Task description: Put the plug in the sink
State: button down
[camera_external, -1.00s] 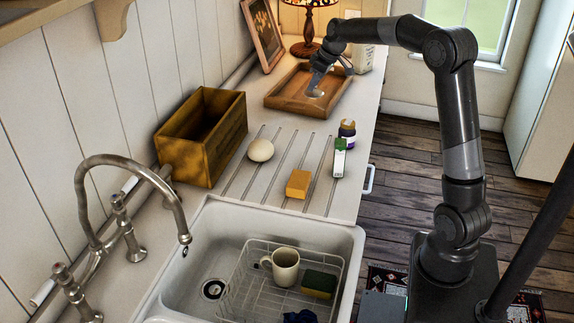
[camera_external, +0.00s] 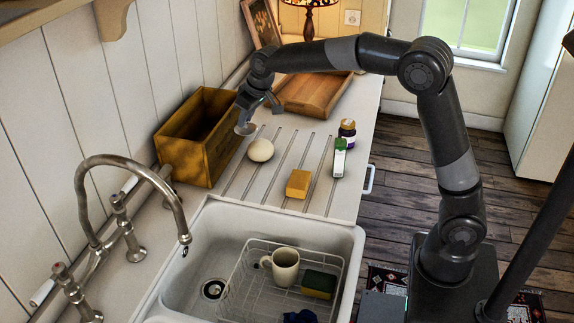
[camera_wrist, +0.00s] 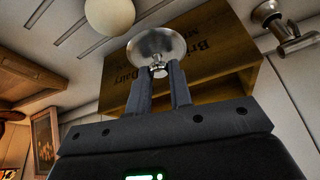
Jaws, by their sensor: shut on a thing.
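My gripper (camera_external: 257,108) is shut on the plug (camera_external: 245,129), a round metal disc with a small knob. It holds the plug above the counter beside the wooden box, near the white ball. In the wrist view the fingertips (camera_wrist: 160,72) pinch the knob and the plug's disc (camera_wrist: 157,42) shows beyond them. The white sink (camera_external: 342,231) is at the front of the external view, well below and in front of my gripper. Its round drain (camera_external: 213,290) is uncovered at the left of the basin.
A wire rack (camera_external: 255,262) in the sink holds a cup (camera_external: 285,267) and a sponge (camera_external: 319,284). A faucet (camera_external: 150,172) arches over the left side. A wooden box (camera_external: 190,160), white ball (camera_external: 260,150), yellow block (camera_external: 298,183) and small bottles stand behind the sink.

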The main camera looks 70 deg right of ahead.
jog(key=w+a+r, duration=0.1)
jog(key=w+a, duration=0.1)
jog(key=a, duration=1.8)
jog(key=shift+m, duration=0.3)
jog(key=f, duration=3.6)
jog(key=shift+w+a+f, duration=0.2)
jog(key=shift+f, duration=0.15)
jog(key=shift+f, duration=0.15)
jog(key=c, duration=1.3)
grip_release()
